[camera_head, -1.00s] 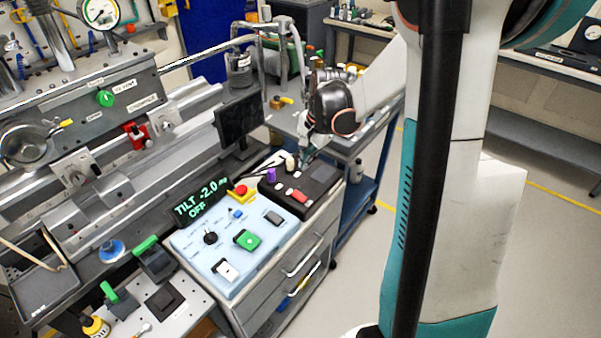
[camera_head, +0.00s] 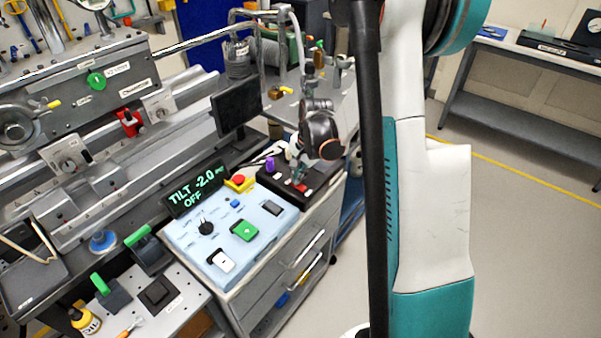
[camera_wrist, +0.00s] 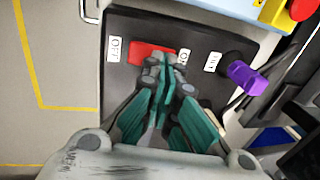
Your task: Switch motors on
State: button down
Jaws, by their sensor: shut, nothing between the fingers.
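The black control box (camera_head: 268,178) stands behind the pale blue panel and also fills the middle of the wrist view (camera_wrist: 120,75). A red rocker switch (camera_wrist: 146,54) sits on it, with a white OFF label (camera_wrist: 114,49) at its left and an ON label (camera_wrist: 183,57) at its right. My gripper (camera_wrist: 166,64) is shut and empty, its teal fingertips over the right part of the red rocker and hiding some of it. Whether they touch it I cannot tell. In the head view my gripper (camera_head: 299,182) points down at the box. The display (camera_head: 196,190) reads TILT -2.0 and OFF.
A purple knob (camera_wrist: 247,77) stands close right of the fingers in the wrist view. The pale blue panel (camera_head: 190,235) carries a green button (camera_head: 245,230) and a red stop button (camera_head: 239,180). A dark monitor (camera_head: 236,106) stands left of my arm.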

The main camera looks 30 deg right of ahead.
jog(key=shift+w+a+f+g, duration=0.15)
jog(key=shift+w+f+g, duration=0.15)
jog(key=shift+f+g, duration=0.2)
jog(key=shift+w+g+h, duration=0.15)
jog(key=shift+g+h, duration=0.25)
jog(key=shift+g, duration=0.3)
jog(key=shift+w+a+f+b, duration=0.1)
jog(key=shift+f+b, duration=0.05)
jog(key=shift+b, duration=0.3)
